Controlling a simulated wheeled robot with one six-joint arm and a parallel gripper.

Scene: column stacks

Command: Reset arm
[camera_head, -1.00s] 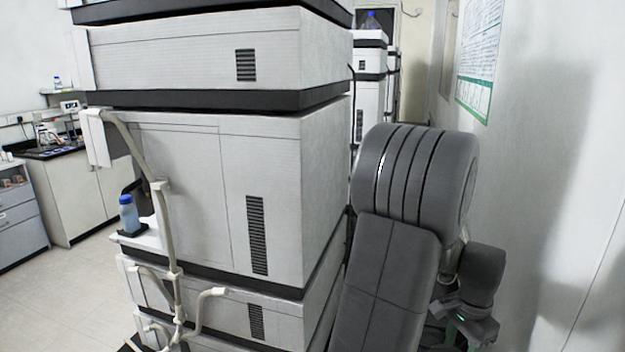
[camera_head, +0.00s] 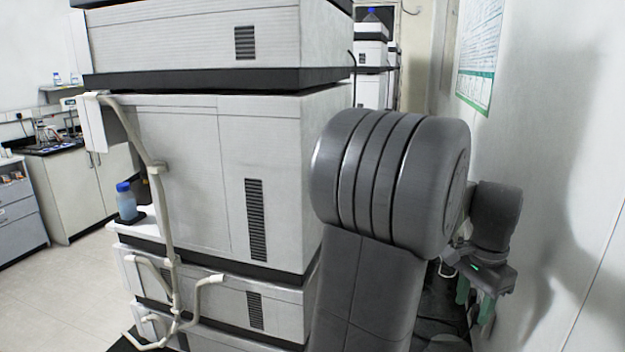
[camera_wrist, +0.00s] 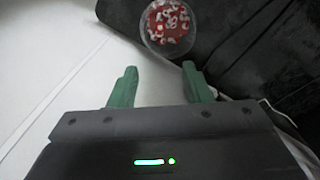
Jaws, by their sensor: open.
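My gripper (camera_head: 474,300) is at the right in the head view, beside the white wall and behind my grey arm links. Its two green fingers point downward there. In the wrist view my gripper (camera_wrist: 160,88) is open, with the fingers apart and nothing between them. A round clear container (camera_wrist: 168,26) with red and white contents shows beyond the fingertips, apart from them, at the top of the wrist view. My arm hides part of the space between the instrument stack and the wall.
A tall white instrument stack (camera_head: 180,180) stands close to the left of my arm, with tubing and a blue-capped bottle (camera_head: 126,203) at its left side. The white wall (camera_head: 560,130) with a poster (camera_head: 480,55) is close on the right. Open floor (camera_head: 65,290) lies at the far left.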

